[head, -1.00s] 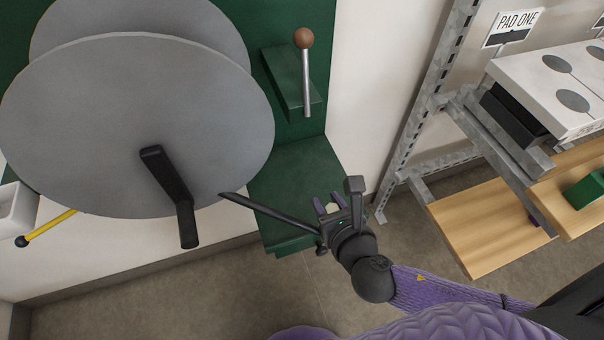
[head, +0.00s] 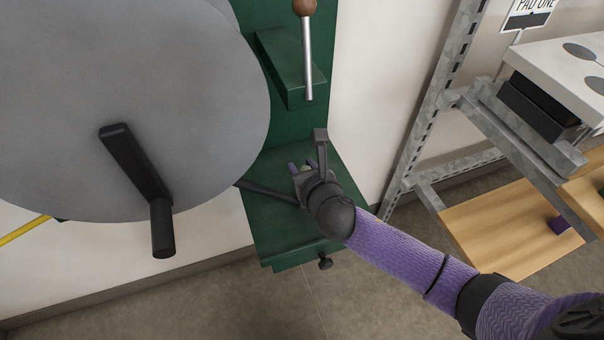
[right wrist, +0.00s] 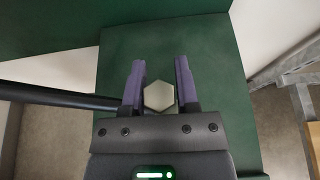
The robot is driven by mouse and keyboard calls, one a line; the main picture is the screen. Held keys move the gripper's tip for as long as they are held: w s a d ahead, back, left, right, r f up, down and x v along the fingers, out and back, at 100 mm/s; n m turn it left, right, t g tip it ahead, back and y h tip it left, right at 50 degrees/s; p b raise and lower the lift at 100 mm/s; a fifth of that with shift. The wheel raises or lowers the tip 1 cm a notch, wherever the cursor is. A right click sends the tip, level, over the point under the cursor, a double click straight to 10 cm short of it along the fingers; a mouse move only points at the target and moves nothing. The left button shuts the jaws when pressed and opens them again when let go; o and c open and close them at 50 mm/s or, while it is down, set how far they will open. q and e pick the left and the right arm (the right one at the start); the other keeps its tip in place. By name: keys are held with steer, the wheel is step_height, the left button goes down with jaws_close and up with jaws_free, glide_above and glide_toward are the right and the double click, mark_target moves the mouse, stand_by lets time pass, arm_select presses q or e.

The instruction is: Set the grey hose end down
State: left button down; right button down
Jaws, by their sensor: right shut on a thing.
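The hose end shows in the right wrist view as a pale hexagonal fitting (right wrist: 159,96) between the two purple fingers. My right gripper (head: 304,168) is shut on it, above the green ledge (head: 283,238). The ledge also lies beneath the fingers in the right wrist view (right wrist: 212,50). A dark hose (head: 268,193) runs from under the big grey reel toward the gripper. I cannot tell whether the fitting touches the ledge. My left gripper is not in view.
The grey reel disc (head: 60,90) with its black crank handle (head: 140,165) fills the left. A lever with a brown knob (head: 304,6) rises from a green block (head: 288,70) above the ledge. A metal rack (head: 432,110) with wooden shelves (head: 500,230) stands at right.

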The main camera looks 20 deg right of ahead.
steer(key=shift+r, duration=0.1)
steer(key=shift+c, duration=1.8)
jaws_free()
